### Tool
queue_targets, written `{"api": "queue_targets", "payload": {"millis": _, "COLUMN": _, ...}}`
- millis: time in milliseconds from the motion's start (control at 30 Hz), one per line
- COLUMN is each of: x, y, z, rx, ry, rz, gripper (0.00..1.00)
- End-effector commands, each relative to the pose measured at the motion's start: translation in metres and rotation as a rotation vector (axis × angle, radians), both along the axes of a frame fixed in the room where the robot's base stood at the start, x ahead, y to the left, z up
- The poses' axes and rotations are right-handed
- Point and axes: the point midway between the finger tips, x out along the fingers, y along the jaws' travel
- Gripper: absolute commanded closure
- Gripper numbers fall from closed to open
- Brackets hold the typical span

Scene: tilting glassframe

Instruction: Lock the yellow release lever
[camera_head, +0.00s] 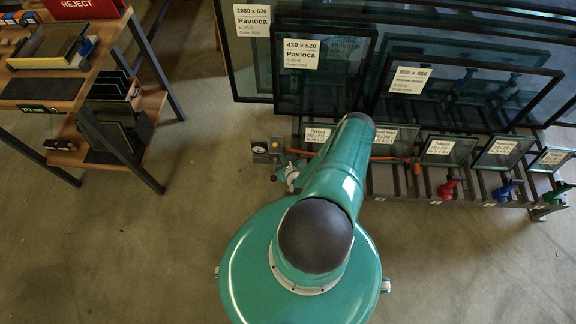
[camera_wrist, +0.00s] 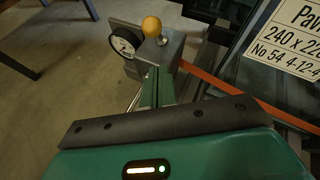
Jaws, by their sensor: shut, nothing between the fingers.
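The yellow release lever shows as a yellow ball knob (camera_wrist: 151,26) in the wrist view. It stands on top of a grey metal box (camera_wrist: 172,50) beside a round white gauge (camera_wrist: 123,43). My gripper (camera_wrist: 157,76) reaches up toward the box, with its narrow green fingers together and empty. The fingertips are close to the box, below the knob; I cannot tell whether they touch it. The knob is apart from the fingers. In the head view the box (camera_head: 275,145) is left of my arm, and the arm hides most of my gripper.
A rack with leaning framed glass panes (camera_head: 325,75) and smaller labelled panes (camera_head: 440,150) stands behind and right of my arm. An orange bar (camera_head: 300,152) runs along it. A wooden workbench (camera_head: 60,85) is at left. The floor between is clear.

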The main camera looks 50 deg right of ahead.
Motion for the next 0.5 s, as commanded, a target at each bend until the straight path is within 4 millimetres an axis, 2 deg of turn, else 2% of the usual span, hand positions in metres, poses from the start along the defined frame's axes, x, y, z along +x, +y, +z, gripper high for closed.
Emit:
{"api": "queue_targets", "payload": {"millis": 33, "x": 0.010, "y": -0.003, "z": 0.006, "rx": -0.001, "ry": -0.004, "rz": -0.001, "gripper": 1.00}}
{"api": "queue_targets", "payload": {"millis": 200, "x": 0.027, "y": -0.009, "z": 0.012, "rx": -0.001, "ry": -0.003, "rz": 0.001, "gripper": 1.00}}
{"api": "queue_targets", "payload": {"millis": 500, "x": 0.031, "y": -0.010, "z": 0.013, "rx": -0.001, "ry": -0.002, "rz": 0.000, "gripper": 1.00}}
